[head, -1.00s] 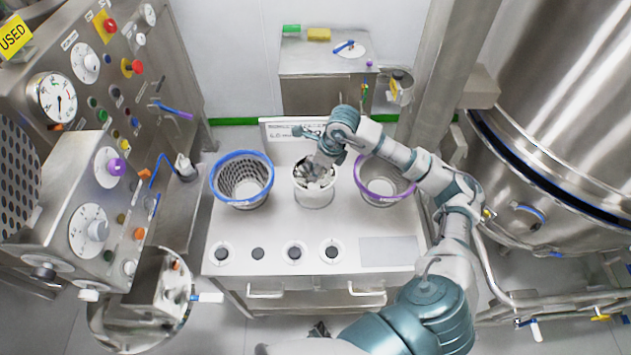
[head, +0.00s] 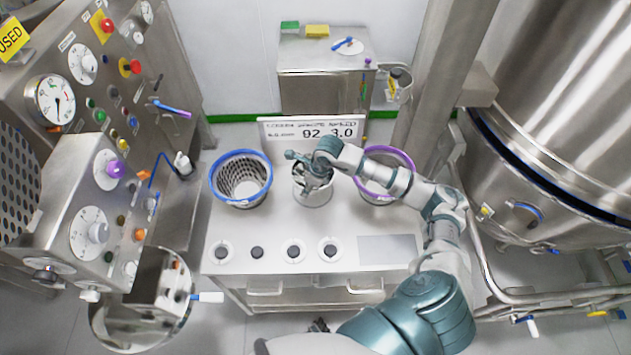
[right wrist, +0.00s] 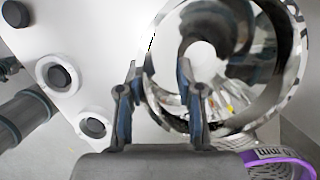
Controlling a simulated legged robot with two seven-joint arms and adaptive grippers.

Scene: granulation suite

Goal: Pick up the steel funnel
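The steel funnel (right wrist: 265,100) appears to be the shiny, round, open-mouthed steel piece in the right wrist view, with a pale round spot deep inside. In the head view it is the round steel vessel (head: 312,192) at the middle of the bench, partly hidden by my right gripper (head: 314,178). In the right wrist view the two fingers of my right gripper (right wrist: 158,95) stand apart, with the near left rim of the steel piece between or just beyond them. I cannot tell whether they touch it.
A blue-rimmed basket (head: 241,182) stands left of the vessel and a purple-rimmed one (head: 385,190) right, beneath my right forearm. A display sign (head: 312,131) stands behind. Several round black-centred fittings line the bench (head: 285,225) front. A control panel (head: 90,110) is left, a large steel tank (head: 560,120) right.

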